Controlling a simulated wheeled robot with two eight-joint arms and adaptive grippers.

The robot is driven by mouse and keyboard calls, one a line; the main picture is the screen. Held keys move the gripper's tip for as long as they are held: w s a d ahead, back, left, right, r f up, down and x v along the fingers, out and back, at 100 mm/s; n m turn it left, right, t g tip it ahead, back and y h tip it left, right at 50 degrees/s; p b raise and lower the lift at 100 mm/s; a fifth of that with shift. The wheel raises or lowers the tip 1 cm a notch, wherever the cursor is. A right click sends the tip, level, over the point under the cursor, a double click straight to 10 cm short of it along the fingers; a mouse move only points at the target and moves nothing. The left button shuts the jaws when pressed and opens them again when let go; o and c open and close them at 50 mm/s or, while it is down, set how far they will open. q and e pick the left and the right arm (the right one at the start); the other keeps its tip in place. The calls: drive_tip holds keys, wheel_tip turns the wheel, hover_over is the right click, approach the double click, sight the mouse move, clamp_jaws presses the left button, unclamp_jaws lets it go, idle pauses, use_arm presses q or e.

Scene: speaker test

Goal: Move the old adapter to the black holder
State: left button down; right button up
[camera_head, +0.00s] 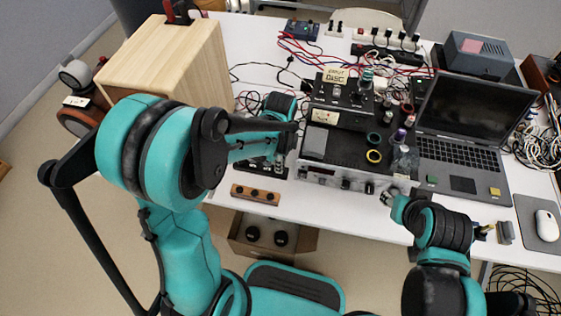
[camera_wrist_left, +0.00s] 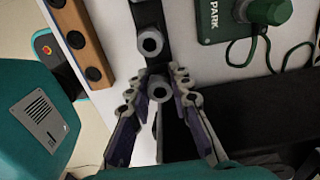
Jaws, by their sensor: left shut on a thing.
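My left gripper (camera_wrist_left: 157,82) is shut on a grey, ring-ended cylindrical adapter (camera_wrist_left: 158,90), seen end-on between the fingers in the left wrist view. The black holder (camera_wrist_left: 152,12) is a narrow dark strip directly around and beyond the fingertips. Another grey round adapter (camera_wrist_left: 150,42) stands on it, just ahead of the held one. I cannot tell whether the held adapter touches the holder. In the head view the left arm hides most of this spot. My right gripper (camera_head: 389,197) is by the table's front edge, below the laptop; its jaws are too small to read.
A wooden block with dark round holes (camera_head: 254,195) lies along the front edge, beside the black holder. A green box marked PARK (camera_wrist_left: 214,18) is close on the right. An amplifier (camera_head: 340,178), laptop (camera_head: 462,150) and large wooden speaker (camera_head: 165,62) crowd the table.

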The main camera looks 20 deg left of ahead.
use_arm(q)
drive_tip(key=shift+f+b, duration=0.7)
drive_tip(key=shift+f, duration=0.2)
drive_tip(key=c, duration=1.3)
unclamp_jaws()
drive_tip(key=shift+r, duration=0.1)
drive_tip(key=shift+r+p, duration=3)
drive_tip(key=shift+r, duration=0.75)
drive_tip(key=s+a+r+n+t, duration=0.3)
drive_tip(key=s+r+n+t, duration=0.4)
drive_tip(key=n, duration=1)
drive_tip(key=v, duration=0.6)
drive_tip(key=shift+a, duration=0.25)
